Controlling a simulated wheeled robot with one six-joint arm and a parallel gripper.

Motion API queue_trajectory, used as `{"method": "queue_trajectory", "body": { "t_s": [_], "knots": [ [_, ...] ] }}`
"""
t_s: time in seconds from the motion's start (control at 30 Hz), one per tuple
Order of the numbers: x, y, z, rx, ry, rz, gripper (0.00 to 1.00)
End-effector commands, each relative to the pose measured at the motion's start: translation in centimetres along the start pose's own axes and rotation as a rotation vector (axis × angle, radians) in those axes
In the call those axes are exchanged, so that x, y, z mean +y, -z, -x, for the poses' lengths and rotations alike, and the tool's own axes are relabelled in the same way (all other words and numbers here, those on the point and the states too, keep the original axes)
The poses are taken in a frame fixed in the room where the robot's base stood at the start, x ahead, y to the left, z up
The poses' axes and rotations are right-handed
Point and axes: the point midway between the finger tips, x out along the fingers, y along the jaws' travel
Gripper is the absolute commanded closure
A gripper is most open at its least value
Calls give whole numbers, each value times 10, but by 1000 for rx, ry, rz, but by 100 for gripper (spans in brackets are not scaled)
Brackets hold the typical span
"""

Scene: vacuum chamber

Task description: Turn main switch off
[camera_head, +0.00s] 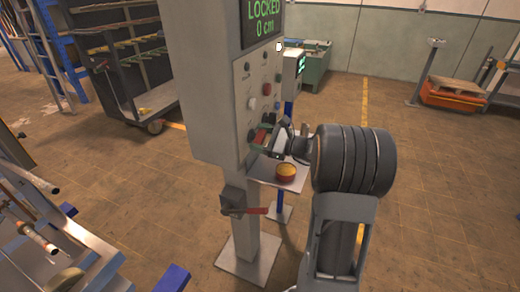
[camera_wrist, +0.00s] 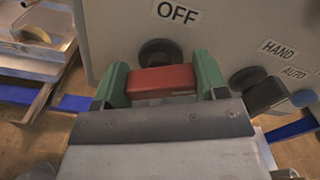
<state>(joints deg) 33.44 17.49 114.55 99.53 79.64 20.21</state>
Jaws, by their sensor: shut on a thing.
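The red switch handle (camera_wrist: 162,80) sits on a black round base (camera_wrist: 160,52) on the grey control panel, under a label reading OFF (camera_wrist: 177,13). My gripper (camera_wrist: 160,84) has its two green fingers on either side of the handle and is shut on it. The handle lies about level across the wrist view. In the head view my gripper (camera_head: 264,140) reaches the lower part of the panel from the right, and the red handle (camera_head: 258,136) shows at its fingers. The far side of the handle is hidden.
The grey control cabinet (camera_head: 208,90) carries a display (camera_head: 263,18) reading LOCKED 0 cm. A black HAND/AUTO selector (camera_wrist: 262,92) is close to my right finger. A small shelf (camera_head: 262,176) with a round orange-topped item (camera_head: 286,171) is below.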

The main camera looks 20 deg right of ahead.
Motion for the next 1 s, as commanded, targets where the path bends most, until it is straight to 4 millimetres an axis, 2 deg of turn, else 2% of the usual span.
{"method": "queue_trajectory", "body": {
  "t_s": [0.07, 0.7, 1.0],
  "knots": [
    [5, 8, 0, -1, 0, 78, 58],
    [7, 9, 0, 0, 0, 683, 58],
    [7, 8, 0, -1, -1, 916, 58]
  ]
}}
